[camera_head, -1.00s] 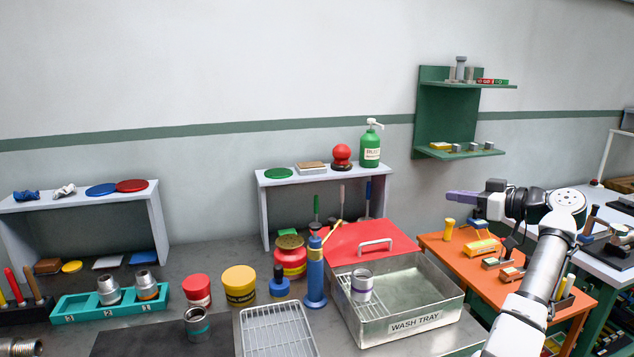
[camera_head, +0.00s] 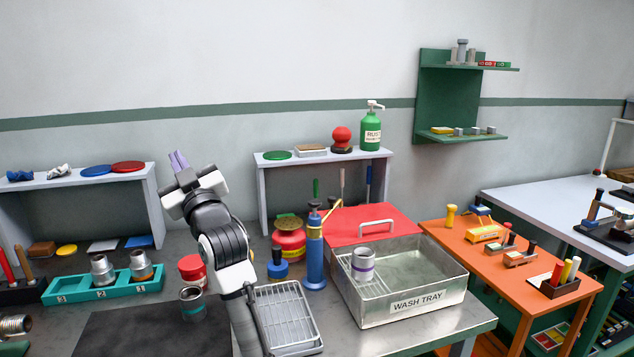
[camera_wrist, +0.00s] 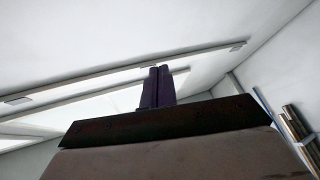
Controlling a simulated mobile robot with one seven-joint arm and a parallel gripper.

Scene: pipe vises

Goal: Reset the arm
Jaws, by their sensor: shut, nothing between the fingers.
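My gripper (camera_head: 179,160) is raised at the left of centre in the head view, its purple fingers pointing up in front of the wall. The fingers are together and hold nothing. In the wrist view the two dark fingers (camera_wrist: 157,87) stand side by side against the white ceiling. My arm rises from the bottom middle and hides part of the bench, including most of the yellow tub.
The wash tray (camera_head: 402,318) holds a ringed pipe piece (camera_head: 362,268). The left shelf (camera_head: 150,205), middle shelf (camera_head: 262,190) and teal holder (camera_head: 75,289) are near the arm. Space above the bench is open.

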